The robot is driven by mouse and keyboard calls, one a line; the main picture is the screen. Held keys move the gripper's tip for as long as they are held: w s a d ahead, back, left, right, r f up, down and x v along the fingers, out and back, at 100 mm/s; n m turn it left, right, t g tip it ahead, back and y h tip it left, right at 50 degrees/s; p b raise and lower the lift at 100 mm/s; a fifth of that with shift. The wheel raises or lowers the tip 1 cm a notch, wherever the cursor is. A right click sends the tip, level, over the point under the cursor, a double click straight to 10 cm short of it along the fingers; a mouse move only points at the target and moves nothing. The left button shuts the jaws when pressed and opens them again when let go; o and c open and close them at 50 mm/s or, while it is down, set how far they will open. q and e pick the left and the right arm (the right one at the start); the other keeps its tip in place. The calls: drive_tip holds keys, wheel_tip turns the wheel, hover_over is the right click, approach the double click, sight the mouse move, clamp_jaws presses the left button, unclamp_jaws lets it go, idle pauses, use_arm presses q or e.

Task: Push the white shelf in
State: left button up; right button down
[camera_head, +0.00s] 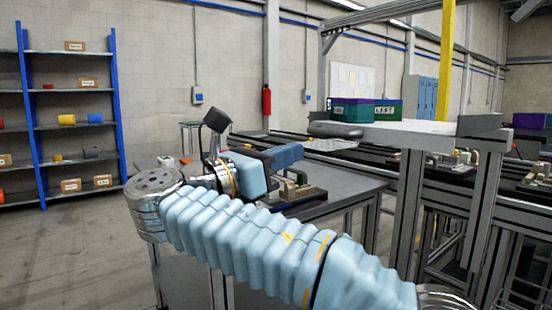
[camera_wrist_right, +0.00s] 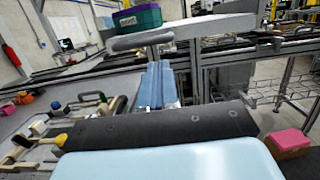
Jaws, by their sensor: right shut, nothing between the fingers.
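The white shelf (camera_head: 418,132) juts out at the right of the head view, with a dark rounded handle (camera_head: 335,130) at its near left end. A green and purple bin (camera_head: 352,112) and a second green bin (camera_head: 388,111) stand on it. In the right wrist view the shelf (camera_wrist_right: 205,29) and its handle (camera_wrist_right: 141,38) are beyond my fingers. My right gripper (camera_head: 296,153) has blue fingers, shut and empty, below and left of the handle in the head view. It also shows in the right wrist view (camera_wrist_right: 158,76). I cannot tell if it touches anything. My left gripper is out of view.
A grey table (camera_head: 345,185) with fixtures lies under the gripper. Metal frame posts (camera_head: 405,205) stand below the shelf. Conveyors run behind. A blue rack (camera_head: 75,90) with boxes stands at the far left, with open floor before it.

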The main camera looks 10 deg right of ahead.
sight(338, 135)
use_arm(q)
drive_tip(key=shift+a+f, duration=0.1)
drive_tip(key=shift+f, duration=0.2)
use_arm(e)
drive_tip(key=x, duration=0.9)
drive_tip(key=shift+w+d, duration=0.15)
drive_tip(key=shift+d, duration=0.05)
